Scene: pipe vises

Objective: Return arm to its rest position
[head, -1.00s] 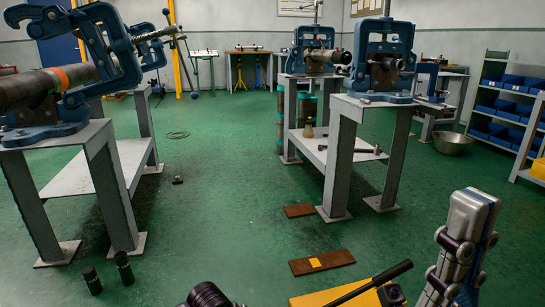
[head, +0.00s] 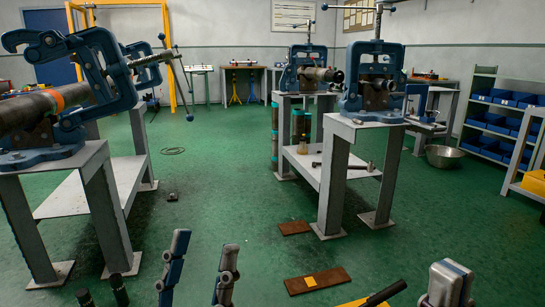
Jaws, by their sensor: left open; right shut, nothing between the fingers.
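My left gripper (head: 204,248) rises from the bottom edge, left of centre, with its two blue-grey fingers spread wide apart and empty over the green floor. My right gripper (head: 450,268) shows at the bottom edge, right of centre. Its silver fingers are together, with nothing seen between them. Both grippers appear well apart from the vises and benches. The arm links behind them are out of view below.
More vises stand on the right bench, including a large one (head: 375,75). A brown plate (head: 318,280) lies on the floor. Blue bins (head: 500,97) fill the right shelf.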

